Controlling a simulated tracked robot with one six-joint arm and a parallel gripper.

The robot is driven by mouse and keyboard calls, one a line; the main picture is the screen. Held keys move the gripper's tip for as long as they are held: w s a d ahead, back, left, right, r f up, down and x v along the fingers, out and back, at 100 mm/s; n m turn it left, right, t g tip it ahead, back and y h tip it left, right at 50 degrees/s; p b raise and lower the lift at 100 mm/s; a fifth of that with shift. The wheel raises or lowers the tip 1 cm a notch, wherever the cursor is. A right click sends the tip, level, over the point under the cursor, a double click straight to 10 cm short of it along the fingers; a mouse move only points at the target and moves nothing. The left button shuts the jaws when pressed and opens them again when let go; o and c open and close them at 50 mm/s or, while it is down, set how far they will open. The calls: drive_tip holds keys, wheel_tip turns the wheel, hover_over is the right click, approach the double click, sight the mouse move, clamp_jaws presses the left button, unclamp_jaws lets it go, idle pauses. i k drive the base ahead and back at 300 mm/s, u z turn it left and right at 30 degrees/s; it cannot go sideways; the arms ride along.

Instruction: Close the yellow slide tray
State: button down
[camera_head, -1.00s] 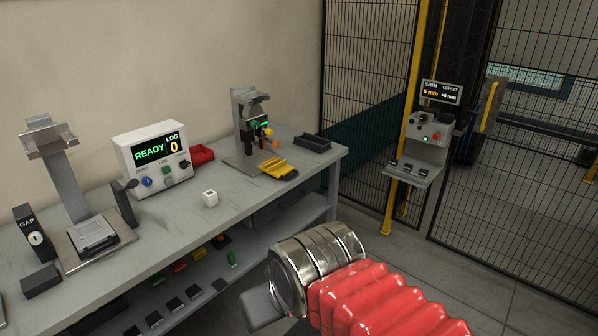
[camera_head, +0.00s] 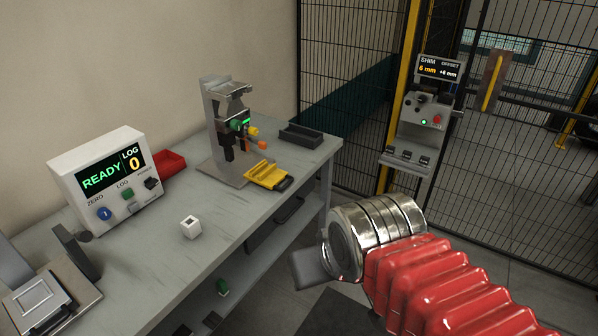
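The yellow slide tray (camera_head: 266,175) sticks out at the front of the grey clamp stand (camera_head: 222,130) near the far end of the workbench. It has a dark end piece toward the bench edge. My arm, with a red ribbed sleeve and a metal collar, comes in from the lower right. My gripper (camera_head: 310,268) shows only as a grey part left of the collar, in front of the bench edge and well short of the tray. Its fingers cannot be made out.
A READY display box (camera_head: 105,180), a red bin (camera_head: 168,163) and a small white cube (camera_head: 190,227) are on the bench (camera_head: 150,260). A black bin (camera_head: 302,135) lies behind the tray. A shim panel (camera_head: 425,125) stands by the mesh fence. Floor is clear between bench and fence.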

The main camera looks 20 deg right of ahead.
sight(268, 177)
drive_tip(key=u, duration=0.15)
drive_tip(key=i, duration=0.95)
drive_tip(key=u, duration=0.5)
